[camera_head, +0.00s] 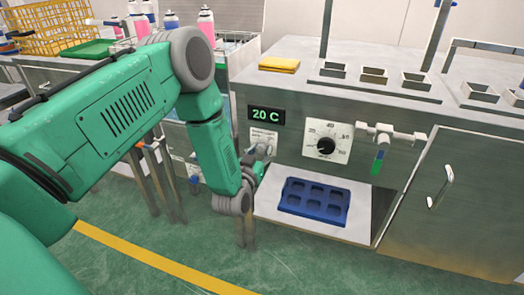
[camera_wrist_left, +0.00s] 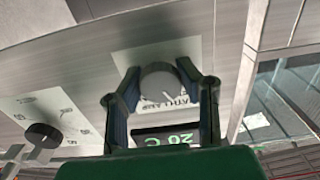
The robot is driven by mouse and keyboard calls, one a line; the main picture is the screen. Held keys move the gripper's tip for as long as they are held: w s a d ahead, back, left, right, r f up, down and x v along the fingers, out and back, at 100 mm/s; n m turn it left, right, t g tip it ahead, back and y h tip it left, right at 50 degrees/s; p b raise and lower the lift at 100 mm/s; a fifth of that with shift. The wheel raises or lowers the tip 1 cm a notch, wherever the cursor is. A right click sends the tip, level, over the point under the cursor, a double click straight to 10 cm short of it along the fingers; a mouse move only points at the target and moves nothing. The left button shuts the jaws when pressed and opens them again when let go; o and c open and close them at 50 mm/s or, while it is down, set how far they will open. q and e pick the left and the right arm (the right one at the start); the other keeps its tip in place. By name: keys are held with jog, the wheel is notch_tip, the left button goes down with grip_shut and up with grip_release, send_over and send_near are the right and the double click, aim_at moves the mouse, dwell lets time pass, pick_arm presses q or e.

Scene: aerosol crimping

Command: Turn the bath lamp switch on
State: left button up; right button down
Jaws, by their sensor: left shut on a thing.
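The bath lamp switch (camera_wrist_left: 160,84) is a round grey knob on a pale plate with partly covered lettering in the left wrist view. My left gripper (camera_wrist_left: 158,96) has one finger on each side of the knob and is shut on it. In the head view my left gripper (camera_head: 262,158) reaches the switch plate (camera_head: 264,138) on the bath's front panel, just below the display. The gripper largely hides the knob there, and I cannot read its setting. My right gripper is not in view.
A lit display (camera_head: 266,115) reads 20 C. To its right are a temperature dial (camera_head: 326,146) and a tap-like valve (camera_head: 388,135) with a green part. A blue tray (camera_head: 314,201) lies on a low white shelf (camera_head: 352,232). A yellow cloth (camera_head: 279,64) lies on the bath top.

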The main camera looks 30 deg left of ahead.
pick_arm(q)
jog(key=shift+r+m+p, duration=0.1)
jog(key=shift+m+p, duration=0.25)
jog(key=shift+m, duration=0.35)
jog(key=m+p, duration=0.2)
jog(key=m, duration=0.2)
jog(key=m+p, duration=0.1)
jog(key=m, duration=0.3)
jog(key=shift+s+m, duration=0.1)
jog(key=shift+m, duration=0.3)
jog(key=shift+d+f+m, duration=0.1)
jog(key=shift+f+m, duration=0.1)
jog(key=shift+m, duration=0.3)
jog(key=shift+f, duration=0.1)
jog(key=o, duration=1.2)
jog(key=shift+d, duration=0.1)
jog(key=shift+r, duration=0.2)
jog(key=shift+s, duration=0.1)
